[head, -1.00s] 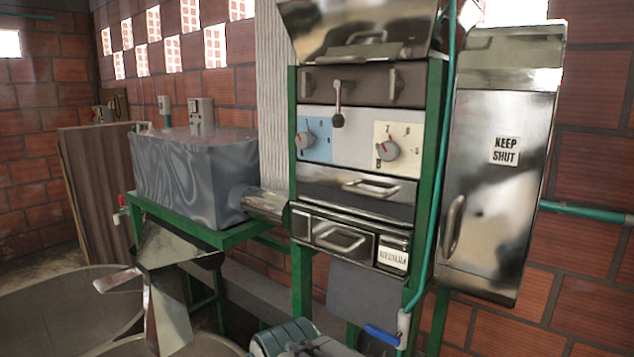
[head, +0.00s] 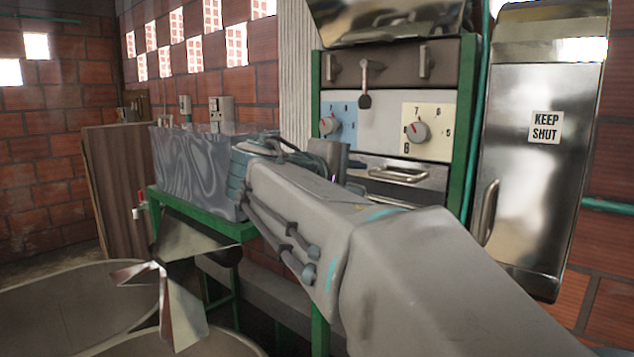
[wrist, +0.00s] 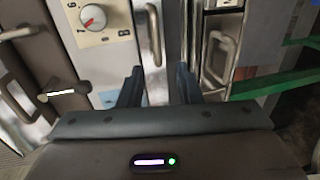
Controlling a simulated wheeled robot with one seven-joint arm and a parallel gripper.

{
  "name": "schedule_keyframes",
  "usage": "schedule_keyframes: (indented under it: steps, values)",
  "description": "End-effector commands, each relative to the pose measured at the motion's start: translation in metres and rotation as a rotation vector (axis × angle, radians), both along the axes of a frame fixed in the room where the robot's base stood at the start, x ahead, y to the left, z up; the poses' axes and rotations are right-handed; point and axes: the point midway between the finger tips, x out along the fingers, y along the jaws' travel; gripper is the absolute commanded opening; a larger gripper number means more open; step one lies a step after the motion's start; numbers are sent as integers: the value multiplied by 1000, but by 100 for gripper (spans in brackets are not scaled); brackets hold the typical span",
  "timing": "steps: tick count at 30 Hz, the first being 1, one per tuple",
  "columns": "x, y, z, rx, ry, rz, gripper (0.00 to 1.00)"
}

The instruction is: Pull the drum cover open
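No readable label names the drum cover. The shiny metal front panel (head: 437,177) below the dials carries a bar handle (head: 398,174). In the wrist view this bar handle (wrist: 154,38) lies ahead of my gripper (wrist: 158,82), in line with the gap between its fingers. My gripper is open and empty, and the bar looks to be beyond the fingertips. The panel looks closed. In the head view my arm hides the panel's left part and the drawer below. A second bar handle (wrist: 217,58) shows right of the fingers in the wrist view.
Above are the dial panel (head: 383,134), a lever (head: 365,88) and a shiny hood (head: 385,22). A tall metal door (head: 540,185) marked KEEP SHUT stands at right. A grey tank (head: 195,170) on a green frame (head: 205,222) and round basins (head: 60,310) are at left.

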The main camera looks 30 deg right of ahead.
Motion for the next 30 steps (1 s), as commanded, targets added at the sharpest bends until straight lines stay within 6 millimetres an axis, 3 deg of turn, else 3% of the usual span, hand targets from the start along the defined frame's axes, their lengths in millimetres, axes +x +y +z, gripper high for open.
schedule_keyframes:
  steps: [5, 21, 30]
  values:
    - [6, -14, 3, -18, -2, -5, 31]
    - [45, -108, -18, -15, -1, -5, 31]
    - [52, -125, -23, -14, -3, -3, 31]
